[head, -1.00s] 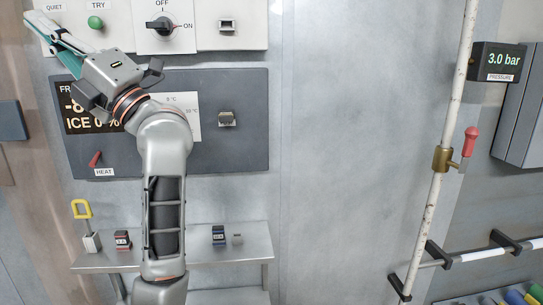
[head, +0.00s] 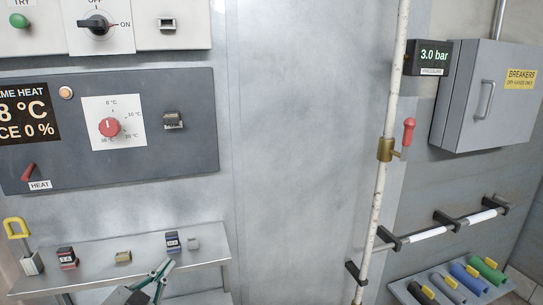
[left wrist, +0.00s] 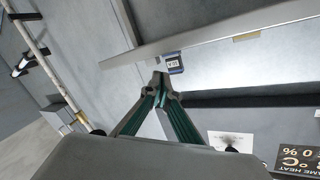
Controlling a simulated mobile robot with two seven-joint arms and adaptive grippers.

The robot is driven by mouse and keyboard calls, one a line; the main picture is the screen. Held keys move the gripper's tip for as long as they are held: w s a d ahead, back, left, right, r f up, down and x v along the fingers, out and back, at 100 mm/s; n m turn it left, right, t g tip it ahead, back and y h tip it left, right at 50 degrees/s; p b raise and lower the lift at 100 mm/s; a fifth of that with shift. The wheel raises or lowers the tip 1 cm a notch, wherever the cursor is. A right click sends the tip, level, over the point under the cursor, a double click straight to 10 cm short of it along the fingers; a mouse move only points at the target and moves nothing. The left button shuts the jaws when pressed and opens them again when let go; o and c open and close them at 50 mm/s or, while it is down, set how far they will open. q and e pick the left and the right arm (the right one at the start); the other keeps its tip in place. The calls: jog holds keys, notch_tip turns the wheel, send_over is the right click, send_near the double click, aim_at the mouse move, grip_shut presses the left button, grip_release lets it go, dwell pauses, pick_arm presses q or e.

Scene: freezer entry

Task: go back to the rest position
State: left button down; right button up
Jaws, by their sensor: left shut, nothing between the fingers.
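My left gripper (head: 162,272) shows at the bottom edge of the head view, low in front of the shelf. Its dark green fingers are shut with nothing between them. In the left wrist view, its fingertips (left wrist: 160,82) meet in the middle, and a small blue-labelled block (left wrist: 174,64) appears just beyond them. Most of the left arm is out of the head view. My right gripper is not in view.
A pipe (head: 375,205) with a red-handled valve (head: 408,132) and a breaker box (head: 470,95) are at right.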

pick_arm(q)
jog(key=s+a+f+g+y, duration=0.3)
jog(key=s+a+f+g, duration=0.25)
jog(key=s+f, duration=0.5)
jog(key=s+a+f+g+y, duration=0.4)
jog(key=s+a+f, duration=0.3)
jog(key=s+f, duration=0.4)
jog(key=w+d+f+n+t+h, duration=0.1)
jog(key=d+f+n+t+h, duration=0.2)
jog(key=d+f+h, duration=0.5)
jog(key=d+f, duration=0.4)
jog(key=d, duration=0.4)
jog(key=shift+d+f, duration=0.15)
jog(key=shift+d, duration=0.15)
